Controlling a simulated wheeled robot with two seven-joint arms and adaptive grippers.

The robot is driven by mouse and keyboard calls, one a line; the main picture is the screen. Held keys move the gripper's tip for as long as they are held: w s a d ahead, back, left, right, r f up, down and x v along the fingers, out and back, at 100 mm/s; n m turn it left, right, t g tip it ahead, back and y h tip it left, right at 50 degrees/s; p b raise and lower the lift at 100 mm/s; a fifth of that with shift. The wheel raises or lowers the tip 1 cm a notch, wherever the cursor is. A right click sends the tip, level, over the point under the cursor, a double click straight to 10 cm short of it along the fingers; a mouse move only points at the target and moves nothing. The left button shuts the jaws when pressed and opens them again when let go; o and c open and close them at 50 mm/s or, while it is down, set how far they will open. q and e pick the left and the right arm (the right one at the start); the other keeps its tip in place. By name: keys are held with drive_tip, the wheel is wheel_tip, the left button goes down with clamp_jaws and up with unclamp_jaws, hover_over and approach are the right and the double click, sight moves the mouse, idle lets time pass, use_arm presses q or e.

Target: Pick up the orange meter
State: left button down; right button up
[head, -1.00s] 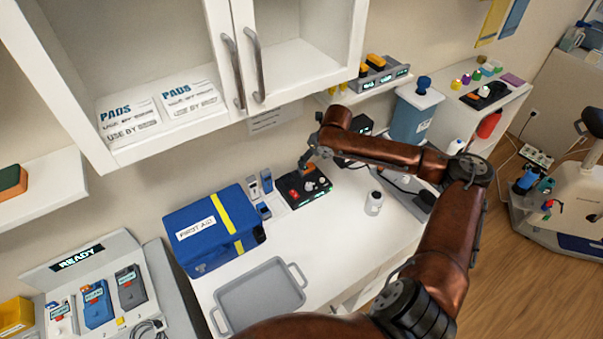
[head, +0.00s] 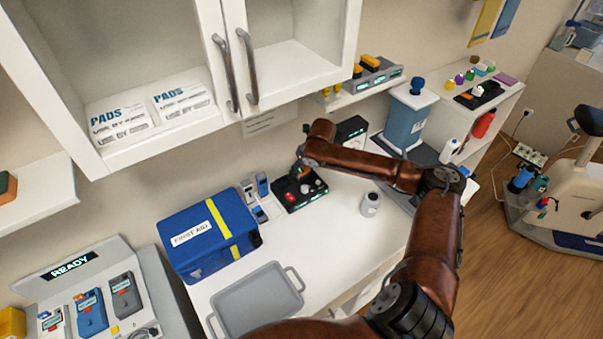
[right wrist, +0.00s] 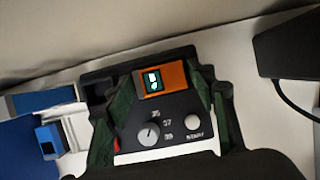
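The orange meter (right wrist: 173,77) has a small lit display. In the right wrist view it sits at the back of a black device (right wrist: 170,112) with a dial and a START button. My right gripper (right wrist: 162,82) has its green fingers on either side of the meter. It looks open around it; whether the fingertips touch it is unclear. In the head view my right gripper (head: 301,170) is over the black device (head: 305,192) on the counter, hiding most of the meter. My left gripper is not in view.
A blue first aid box (head: 207,238) and blue handheld devices (head: 262,184) stand left of the black device. A grey tray (head: 257,300) lies in front. A white bottle (head: 371,203) stands to the right. Cabinet doors (head: 235,60) hang above.

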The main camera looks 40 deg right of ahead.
drive_tip(key=c, duration=0.9)
drive_tip(key=shift+c, duration=0.2)
drive_tip(key=shift+s+r, duration=0.1)
